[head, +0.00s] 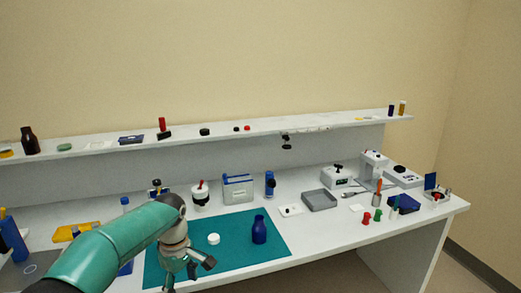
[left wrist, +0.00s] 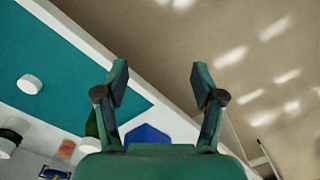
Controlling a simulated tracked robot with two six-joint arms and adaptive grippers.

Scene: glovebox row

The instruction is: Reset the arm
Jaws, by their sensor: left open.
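My left arm reaches in from the left in the head view, over the front of the bench. My left gripper (head: 200,268) hangs above the teal mat (head: 268,236), near its front edge. In the left wrist view the left gripper (left wrist: 158,82) has its two fingers spread wide with nothing between them. A white round cap (head: 213,239) lies on the mat just behind the gripper, and a dark blue bottle (head: 259,230) stands upright to its right. My right gripper is in neither view.
Behind the mat stand a white jar (head: 200,196), a grey-blue box (head: 238,189) and a blue bottle (head: 270,184). A grey tray (head: 320,200) sits to the right. A long shelf (head: 230,132) runs along the back. Bare floor (left wrist: 240,60) shows beyond the bench edge.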

